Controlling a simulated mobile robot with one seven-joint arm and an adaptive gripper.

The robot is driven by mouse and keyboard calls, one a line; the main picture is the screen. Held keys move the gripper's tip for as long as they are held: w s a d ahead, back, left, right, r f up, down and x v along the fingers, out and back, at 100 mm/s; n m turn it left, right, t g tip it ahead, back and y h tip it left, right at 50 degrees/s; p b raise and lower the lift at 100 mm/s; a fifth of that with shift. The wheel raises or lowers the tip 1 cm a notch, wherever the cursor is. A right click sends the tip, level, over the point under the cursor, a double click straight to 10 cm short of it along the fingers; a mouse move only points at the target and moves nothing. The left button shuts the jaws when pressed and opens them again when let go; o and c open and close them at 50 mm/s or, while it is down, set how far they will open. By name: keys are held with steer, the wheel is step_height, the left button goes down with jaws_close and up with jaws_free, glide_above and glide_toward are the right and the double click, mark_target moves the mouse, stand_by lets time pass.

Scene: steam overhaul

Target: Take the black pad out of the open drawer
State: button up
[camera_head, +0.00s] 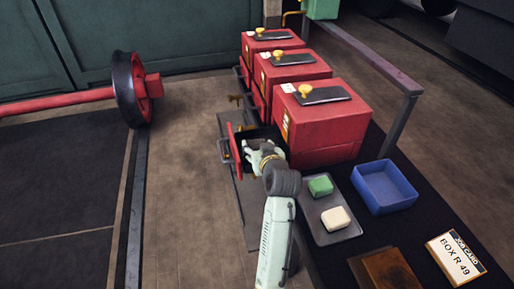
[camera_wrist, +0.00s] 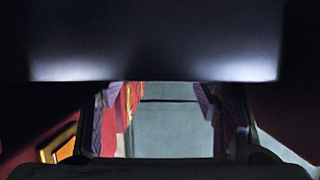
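The open drawer (camera_head: 234,146) sticks out to the left from the nearest red box (camera_head: 325,122). Its front is red with a handle, and its inside is dark. My gripper (camera_head: 251,151) is at the drawer opening, over or within its near part; I cannot tell how deep. In the wrist view my gripper (camera_wrist: 157,110) has its two fingers apart, with a clear gap and the teal background showing between them. A dark surface fills the top of that view; I cannot tell what it is. I cannot make out the black pad; my gripper and the dark drawer interior may hide it.
A grey tray (camera_head: 331,229) holds a green block (camera_head: 320,186) and a cream block (camera_head: 336,218). A blue bin (camera_head: 384,187), a brown block (camera_head: 388,270) and a job card (camera_head: 456,257) lie nearby. Two more red boxes stand behind. Floor left of the drawer is clear.

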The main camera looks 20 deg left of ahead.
steer(key=c, duration=0.8)
steer(key=shift+r, duration=0.1)
